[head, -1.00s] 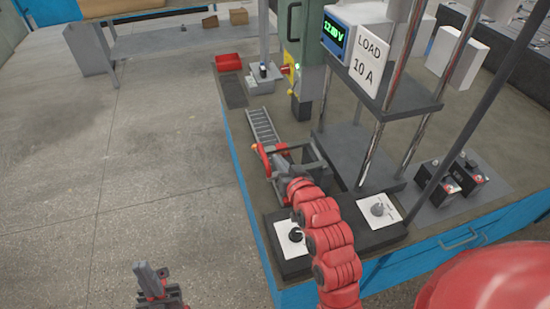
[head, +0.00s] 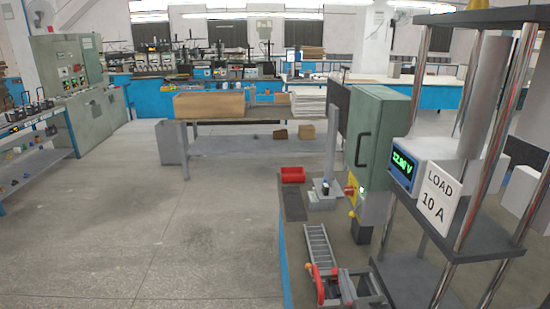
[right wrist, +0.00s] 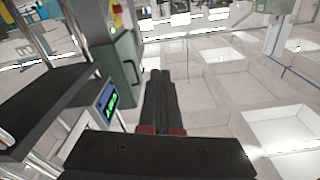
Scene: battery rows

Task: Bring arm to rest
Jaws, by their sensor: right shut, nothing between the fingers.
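My right gripper (right wrist: 162,100) shows in the right wrist view. Its two dark fingers lie together, pointing away from the camera, with nothing between them. The green cabinet (right wrist: 122,62) and the lit display box (right wrist: 108,100) are to the left of the fingers, apart from them. In the head view I cannot make out my right gripper or arm. My left gripper is not in view.
In the head view, the load stand (head: 405,240) with its display (head: 402,168) and "LOAD 10 A" sign (head: 438,198) stands at right. The green cabinet (head: 378,130), red tray (head: 293,174) and red-levered fixture (head: 340,290) are beside it. Floor (head: 200,230) at left is clear.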

